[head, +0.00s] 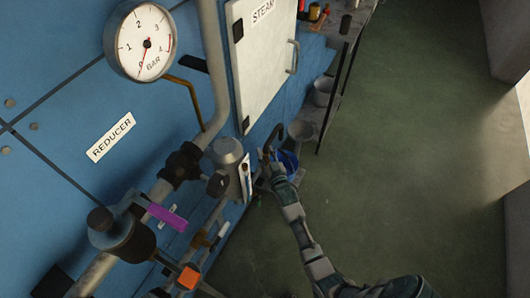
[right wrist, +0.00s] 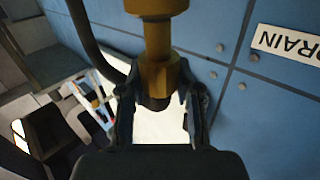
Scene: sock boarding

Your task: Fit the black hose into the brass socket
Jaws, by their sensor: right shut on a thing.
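My right gripper (head: 266,168) is low beside the blue machine in the head view, with its fingers small there. The brass socket (right wrist: 159,76) stands in line with the fingers, close to the dark piece. I cannot tell whether hose and socket are joined. My left gripper is not in view.
The blue machine wall (right wrist: 220,20) with a DRAIN label (right wrist: 287,42) is close. A steam cabinet (head: 262,50), a gauge (head: 140,40) and pipework with a purple lever (head: 166,217) are at left. A blue bucket (head: 288,163) stands by the gripper. The green floor (head: 410,130) is clear.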

